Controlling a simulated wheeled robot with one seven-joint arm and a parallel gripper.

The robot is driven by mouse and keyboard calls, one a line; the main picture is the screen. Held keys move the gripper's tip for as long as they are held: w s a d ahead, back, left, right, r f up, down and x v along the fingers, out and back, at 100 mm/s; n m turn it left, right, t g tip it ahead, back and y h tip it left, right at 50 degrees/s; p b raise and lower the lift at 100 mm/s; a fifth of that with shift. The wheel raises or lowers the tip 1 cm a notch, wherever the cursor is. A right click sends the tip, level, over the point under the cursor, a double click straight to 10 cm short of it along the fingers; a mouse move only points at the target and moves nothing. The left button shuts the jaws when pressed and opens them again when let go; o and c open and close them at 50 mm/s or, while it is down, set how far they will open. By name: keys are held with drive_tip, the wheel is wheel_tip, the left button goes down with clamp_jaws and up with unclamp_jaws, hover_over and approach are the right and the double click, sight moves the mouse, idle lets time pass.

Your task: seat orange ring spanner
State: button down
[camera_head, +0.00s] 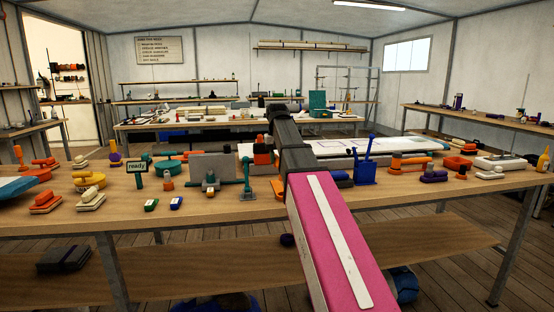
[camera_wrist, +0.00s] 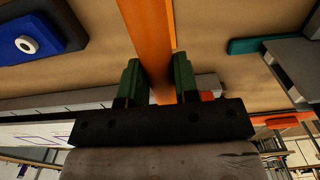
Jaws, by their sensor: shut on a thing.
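In the wrist view my gripper (camera_wrist: 158,68) has its two green fingers shut on an orange bar, the orange ring spanner (camera_wrist: 147,28). The spanner runs straight up from between the fingers and out of the top of the picture, so its far end is hidden. In the head view my pink arm reaches over the workbench (camera_head: 385,208) and hides most of my gripper. Orange pieces show beside the arm there, but I cannot tell which belongs to the spanner. The spanner's seat cannot be made out.
A blue holder (camera_head: 365,173) stands to the right. In the wrist view a blue block (camera_wrist: 35,35) lies left and a teal piece (camera_wrist: 255,44) right.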

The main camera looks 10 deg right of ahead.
drive_tip(key=shift+f, duration=0.15)
drive_tip(key=shift+f, duration=3.25)
drive_tip(key=c, duration=0.8)
unclamp_jaws()
